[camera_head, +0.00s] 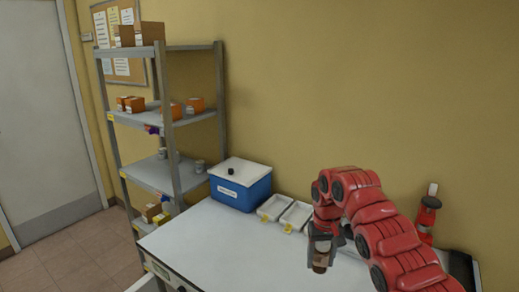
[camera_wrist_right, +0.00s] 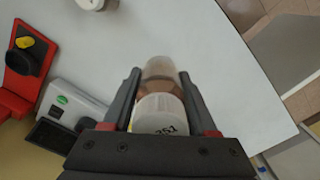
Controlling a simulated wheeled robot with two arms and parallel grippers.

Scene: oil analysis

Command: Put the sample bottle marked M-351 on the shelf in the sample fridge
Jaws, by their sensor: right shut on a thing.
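My right gripper (camera_head: 321,252) is shut on a sample bottle (camera_head: 321,262) with brown contents, over the white table at the lower right of the head view. In the right wrist view the gripper (camera_wrist_right: 160,88) has one finger on each side of the bottle (camera_wrist_right: 159,108), whose white label or cap shows "351"; the rest of the marking is hidden. My left gripper is not in view. The sample fridge cannot be made out in either view.
A blue cooler box (camera_head: 240,185) with a white lid and two white trays (camera_head: 284,212) stand along the table's back edge. A grey shelf rack (camera_head: 160,116) with orange boxes stands left. The table (camera_head: 215,240) is clear at front left. A white-capped item (camera_wrist_right: 90,4) shows in the wrist view.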

